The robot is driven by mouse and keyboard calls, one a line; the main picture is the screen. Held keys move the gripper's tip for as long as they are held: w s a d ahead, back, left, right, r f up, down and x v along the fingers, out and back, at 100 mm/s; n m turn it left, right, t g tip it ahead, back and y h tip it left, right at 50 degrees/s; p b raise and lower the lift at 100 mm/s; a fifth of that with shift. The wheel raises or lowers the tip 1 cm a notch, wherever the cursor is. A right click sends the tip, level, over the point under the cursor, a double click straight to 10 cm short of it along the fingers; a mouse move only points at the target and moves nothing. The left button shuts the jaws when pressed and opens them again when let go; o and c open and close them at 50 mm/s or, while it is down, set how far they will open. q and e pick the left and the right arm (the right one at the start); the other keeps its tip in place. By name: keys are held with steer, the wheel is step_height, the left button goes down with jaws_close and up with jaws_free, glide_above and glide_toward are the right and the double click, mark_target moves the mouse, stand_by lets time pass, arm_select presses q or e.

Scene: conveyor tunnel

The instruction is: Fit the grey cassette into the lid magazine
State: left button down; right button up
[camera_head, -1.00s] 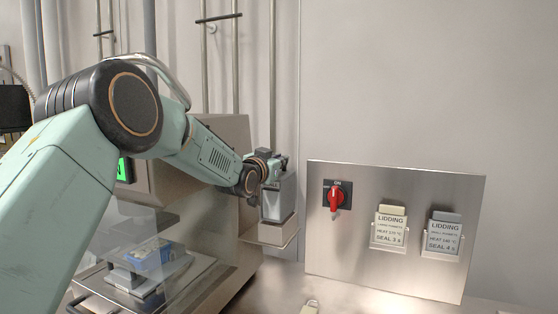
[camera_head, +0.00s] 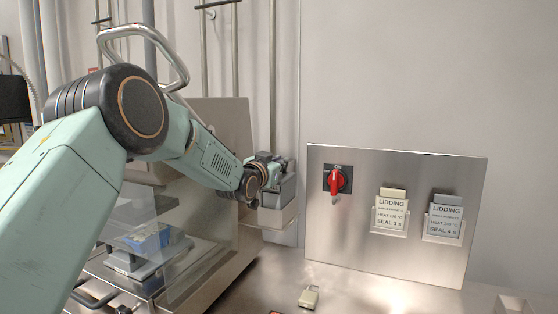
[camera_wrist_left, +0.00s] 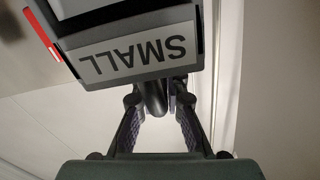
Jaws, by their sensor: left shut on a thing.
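The grey cassette (camera_head: 275,192) stands upright at the lid magazine on the machine's right side. In the left wrist view, the cassette's label (camera_wrist_left: 138,57) reads SMALL upside down, with a red strip at its left. The lid magazine (camera_head: 278,217) is a pale open-topped holder. The cassette's lower part is hidden by its front wall, so it appears to be inside; how deep, I cannot tell. My left gripper (camera_head: 270,165) is shut on the cassette's top. Its fingers (camera_wrist_left: 160,100) also show in the left wrist view. My right gripper is out of view.
A padlock (camera_head: 309,297) lies on the steel counter. A clear guard (camera_head: 170,215) covers the machine's front left.

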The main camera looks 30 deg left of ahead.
arm_select(q)
steer(key=shift+f, duration=0.25)
steer(key=c, duration=1.3)
jaws_free()
steer(key=shift+s, duration=0.1)
steer(key=s, duration=1.2)
steer(key=shift+d, duration=0.35)
steer(key=shift+r, duration=0.1)
